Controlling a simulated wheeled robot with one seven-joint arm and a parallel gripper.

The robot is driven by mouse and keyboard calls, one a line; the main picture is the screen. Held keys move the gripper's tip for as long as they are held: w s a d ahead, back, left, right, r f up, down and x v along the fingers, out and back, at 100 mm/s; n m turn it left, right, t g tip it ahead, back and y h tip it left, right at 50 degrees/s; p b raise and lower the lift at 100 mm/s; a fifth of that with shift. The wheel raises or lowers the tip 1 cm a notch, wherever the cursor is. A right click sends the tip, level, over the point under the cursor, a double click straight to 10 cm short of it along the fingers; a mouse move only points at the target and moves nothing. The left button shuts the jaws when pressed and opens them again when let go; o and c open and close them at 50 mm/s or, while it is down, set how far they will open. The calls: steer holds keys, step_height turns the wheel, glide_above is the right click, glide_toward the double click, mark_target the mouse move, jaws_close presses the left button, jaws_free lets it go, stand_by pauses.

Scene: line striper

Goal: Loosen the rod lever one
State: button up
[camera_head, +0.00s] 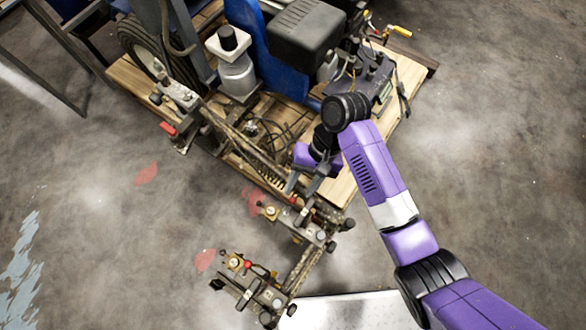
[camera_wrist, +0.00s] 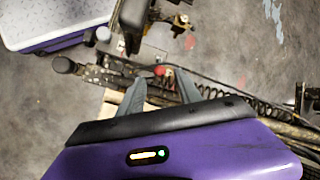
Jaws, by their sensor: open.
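The line striper has a metal rod assembly (camera_head: 306,262) reaching out from its wooden deck. Small levers and knobs sit along it, one with a red end (camera_head: 247,265) near the outer end. My gripper (camera_head: 302,190) is over the near edge of the machine, beside the rod. In the wrist view its two grey fingers (camera_wrist: 162,80) are spread apart and empty. A small red lever end (camera_wrist: 159,71) shows between and just beyond the fingertips, apparently untouched. I cannot tell which lever is rod lever one.
A black engine box (camera_head: 303,32), a blue seat-like panel (camera_head: 275,62) and a white canister (camera_head: 237,76) stand on the wooden deck (camera_head: 135,83). A coil spring (camera_wrist: 205,93) lies by the rod in the wrist view. The concrete floor (camera_head: 90,220) at left is clear.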

mark_target(294, 198)
steer(key=b+x, duration=0.2)
steer(key=x, duration=0.5)
steer(key=shift+s+a+f, duration=0.1)
steer(key=shift+s+f, duration=0.05)
steer(key=shift+f, duration=0.2)
jaws_close()
stand_by(1.1)
